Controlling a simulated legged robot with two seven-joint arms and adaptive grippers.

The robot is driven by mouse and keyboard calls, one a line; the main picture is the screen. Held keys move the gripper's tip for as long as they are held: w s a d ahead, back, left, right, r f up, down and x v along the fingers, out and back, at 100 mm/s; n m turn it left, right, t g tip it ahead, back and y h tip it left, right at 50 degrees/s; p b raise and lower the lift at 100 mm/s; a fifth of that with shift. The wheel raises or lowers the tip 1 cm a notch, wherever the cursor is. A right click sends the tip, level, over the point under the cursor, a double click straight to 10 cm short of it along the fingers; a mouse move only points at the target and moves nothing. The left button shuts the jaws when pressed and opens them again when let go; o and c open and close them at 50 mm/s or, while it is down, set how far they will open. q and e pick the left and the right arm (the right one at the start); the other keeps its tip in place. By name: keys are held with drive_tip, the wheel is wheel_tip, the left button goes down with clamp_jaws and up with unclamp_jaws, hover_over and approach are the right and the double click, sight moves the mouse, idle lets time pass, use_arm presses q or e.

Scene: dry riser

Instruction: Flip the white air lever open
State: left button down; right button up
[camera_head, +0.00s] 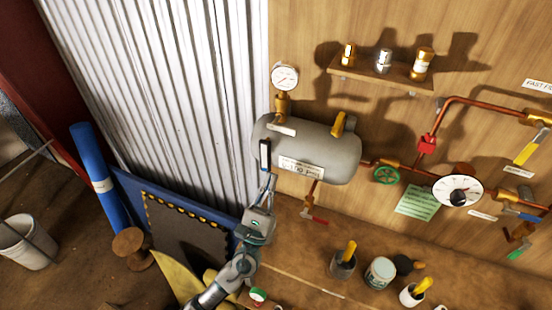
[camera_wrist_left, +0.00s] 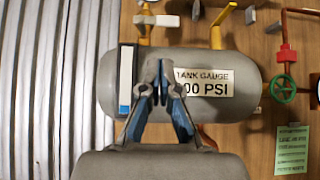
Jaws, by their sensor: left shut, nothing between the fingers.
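The white lever (camera_head: 283,130) lies roughly level at the top left of the grey tank (camera_head: 335,150), below the brass stem of a round gauge (camera_head: 285,77). In the left wrist view the white lever (camera_wrist_left: 157,20) shows at the top, above the tank (camera_wrist_left: 105,85). My left gripper (camera_head: 268,184) is in front of the tank's left part, below the lever and apart from it. In the left wrist view its fingertips (camera_wrist_left: 163,76) are together and empty, between a black-framed white strip (camera_wrist_left: 126,75) and the tank gauge label (camera_wrist_left: 205,82). My right gripper is out of view.
A yellow handle (camera_head: 338,124) stands on the tank, right of the white lever. Copper pipes with a green wheel (camera_head: 386,175) run right. A shelf (camera_head: 385,76) with brass fittings is above. Cups and a jar (camera_head: 380,272) stand on the bench below.

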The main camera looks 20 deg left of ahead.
use_arm(q)
drive_tip(key=p+x, duration=0.4)
drive_tip(key=x, duration=0.5)
drive_tip(key=shift+w+d+r, duration=0.2)
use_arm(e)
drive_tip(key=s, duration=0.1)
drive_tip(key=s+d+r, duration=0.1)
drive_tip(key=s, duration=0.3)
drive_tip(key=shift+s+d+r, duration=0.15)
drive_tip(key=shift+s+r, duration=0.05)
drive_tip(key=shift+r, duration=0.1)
use_arm(q)
drive_tip(key=shift+w+d+n, duration=0.15)
drive_tip(key=shift+d+n, duration=0.05)
drive_tip(key=shift+n, duration=0.1)
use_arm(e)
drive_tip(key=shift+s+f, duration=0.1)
